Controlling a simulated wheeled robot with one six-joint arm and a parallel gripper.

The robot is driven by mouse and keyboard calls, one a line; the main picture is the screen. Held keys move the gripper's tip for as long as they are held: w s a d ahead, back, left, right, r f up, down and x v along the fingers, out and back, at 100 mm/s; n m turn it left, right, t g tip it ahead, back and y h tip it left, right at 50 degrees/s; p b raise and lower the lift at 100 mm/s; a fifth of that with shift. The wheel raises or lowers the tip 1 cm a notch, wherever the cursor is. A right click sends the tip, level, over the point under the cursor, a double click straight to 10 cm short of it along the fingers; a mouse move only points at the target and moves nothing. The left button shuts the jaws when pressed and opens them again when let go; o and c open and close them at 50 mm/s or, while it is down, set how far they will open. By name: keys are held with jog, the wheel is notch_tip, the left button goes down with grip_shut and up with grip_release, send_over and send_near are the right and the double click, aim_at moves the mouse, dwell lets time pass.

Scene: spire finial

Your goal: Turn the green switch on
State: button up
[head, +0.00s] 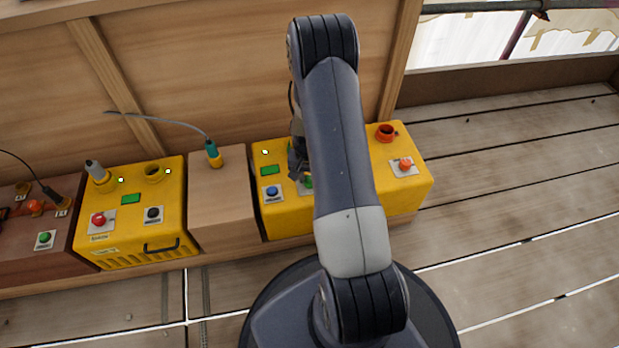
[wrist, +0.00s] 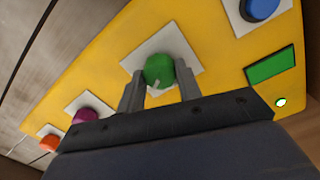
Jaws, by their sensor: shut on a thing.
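In the wrist view the green switch (wrist: 158,71) is a round green knob with a pale pointer mark, on a white square plate on a yellow box. My gripper (wrist: 160,88) has one finger on each side of the knob and is shut on it. In the head view only a small green part of the switch (head: 308,183) shows beside my arm. My arm hides most of the gripper there. The yellow box (head: 287,211) stands right of a plain wooden block.
The same box carries a blue button (head: 271,193), an orange knob (head: 405,164) and a red-orange ring (head: 386,132). A purple knob (wrist: 86,118) shows in the wrist view. Another yellow box (head: 130,230) stands left of the wooden block (head: 220,200). Plank floor lies open at right.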

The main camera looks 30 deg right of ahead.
aim_at(308, 178)
jog(key=m, duration=0.6)
jog(key=shift+b, duration=0.3)
dwell(0.4)
jog(key=o, duration=1)
jog(key=r+p, duration=0.1)
jog(key=r, duration=0.2)
jog(key=r+p, duration=0.1)
jog(key=r, duration=0.3)
jog(key=r+p, duration=0.2)
jog(key=r, duration=0.2)
jog(key=shift+w, duration=0.25)
jog(key=shift+f, duration=0.15)
jog(key=f+b, duration=0.1)
jog(key=f, duration=0.2)
jog(key=f+b, duration=0.1)
jog(key=f, duration=0.3)
jog(key=f+b, duration=0.2)
jog(key=f, duration=0.2)
jog(key=shift+s, duration=0.25)
jog(key=shift+r, duration=0.15)
